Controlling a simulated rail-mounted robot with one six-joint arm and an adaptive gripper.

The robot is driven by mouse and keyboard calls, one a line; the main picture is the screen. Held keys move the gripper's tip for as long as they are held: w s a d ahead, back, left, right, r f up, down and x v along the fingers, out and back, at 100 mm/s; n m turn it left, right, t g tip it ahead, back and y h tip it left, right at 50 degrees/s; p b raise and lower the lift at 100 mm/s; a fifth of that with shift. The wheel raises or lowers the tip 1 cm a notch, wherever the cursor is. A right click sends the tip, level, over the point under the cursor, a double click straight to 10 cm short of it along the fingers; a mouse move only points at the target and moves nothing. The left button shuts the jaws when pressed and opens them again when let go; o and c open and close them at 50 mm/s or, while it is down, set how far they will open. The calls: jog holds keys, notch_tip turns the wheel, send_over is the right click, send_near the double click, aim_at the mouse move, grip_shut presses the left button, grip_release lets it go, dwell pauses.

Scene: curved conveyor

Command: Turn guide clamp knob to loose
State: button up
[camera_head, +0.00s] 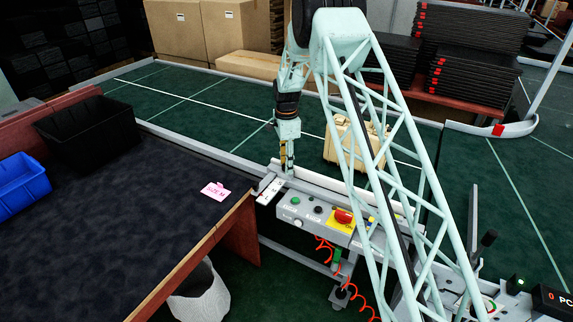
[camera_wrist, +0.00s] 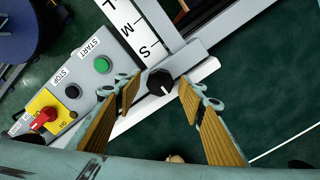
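I cannot tell how far above the knob the fingertips are. In the head view my gripper (camera_head: 287,166) points down at the guide rail beside the control panel. The knob is not clear in that view.
A beige case (camera_head: 341,146) stands on the green surface behind. A dark table (camera_head: 130,215) with a pink card (camera_head: 215,190) lies left.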

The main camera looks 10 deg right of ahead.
jog(key=c, duration=0.9)
jog(key=shift+n, duration=0.5)
jog(key=n, duration=0.7)
jog(key=shift+n, duration=0.3)
jog(key=n, duration=1)
jog(key=shift+n, duration=0.4)
